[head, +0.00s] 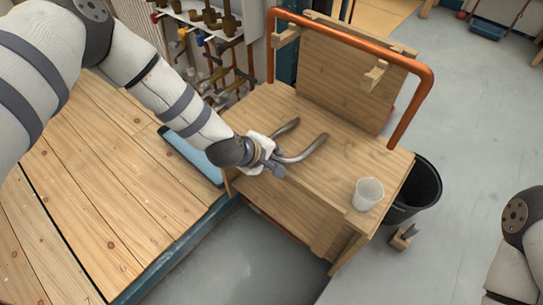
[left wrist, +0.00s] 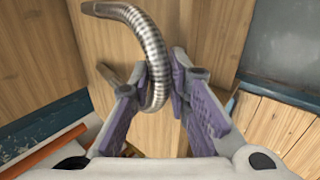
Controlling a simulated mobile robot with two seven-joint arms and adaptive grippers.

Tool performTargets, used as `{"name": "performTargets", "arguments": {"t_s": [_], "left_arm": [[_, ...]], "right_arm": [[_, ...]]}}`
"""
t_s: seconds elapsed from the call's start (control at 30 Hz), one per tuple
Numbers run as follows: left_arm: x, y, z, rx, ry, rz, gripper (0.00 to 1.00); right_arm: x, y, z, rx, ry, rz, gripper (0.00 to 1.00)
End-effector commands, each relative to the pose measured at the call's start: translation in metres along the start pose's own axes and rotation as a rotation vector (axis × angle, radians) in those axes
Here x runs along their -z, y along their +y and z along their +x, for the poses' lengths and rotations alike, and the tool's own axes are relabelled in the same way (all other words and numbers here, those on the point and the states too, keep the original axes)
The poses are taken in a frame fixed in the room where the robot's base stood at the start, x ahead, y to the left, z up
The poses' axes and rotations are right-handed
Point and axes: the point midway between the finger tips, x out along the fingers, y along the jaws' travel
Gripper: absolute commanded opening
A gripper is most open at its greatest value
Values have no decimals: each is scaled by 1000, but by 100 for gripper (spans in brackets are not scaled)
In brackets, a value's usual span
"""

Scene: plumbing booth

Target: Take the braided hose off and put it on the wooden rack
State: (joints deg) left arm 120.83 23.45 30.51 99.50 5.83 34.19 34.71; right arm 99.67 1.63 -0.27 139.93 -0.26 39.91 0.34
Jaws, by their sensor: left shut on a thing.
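The braided hose (head: 308,152) is a bent, silver-grey piece over the wooden bench top. My left gripper (head: 273,164) is shut on it near one end. In the left wrist view the hose (left wrist: 147,38) curves up and left from between the purple-padded fingers (left wrist: 158,92). A second grey length lies close by at the bench edge; I cannot tell whether it is the hose's other end. An upright wooden board with pegs (head: 335,75), which looks like the rack, stands at the back of the bench. My right gripper is out of view.
A copper pipe (head: 350,38) arches over the board. A white cup (head: 367,194) stands on the bench's front right corner. A black bucket (head: 425,190) is on the floor beside it. Valves and pipes (head: 205,40) are behind my left arm.

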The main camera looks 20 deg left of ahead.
Motion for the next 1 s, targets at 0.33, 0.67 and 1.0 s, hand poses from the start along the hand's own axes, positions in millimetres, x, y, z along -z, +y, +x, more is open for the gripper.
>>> {"name": "performTargets", "arguments": {"t_s": [0.33,0.67,1.0], "left_arm": [[0,-17,11,19,-1,-1,0],[0,-16,10,18,0,-1,51],[0,-14,10,14,0,-1,51]], "right_arm": [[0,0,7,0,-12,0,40],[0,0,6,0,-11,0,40],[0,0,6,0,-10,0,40]]}}
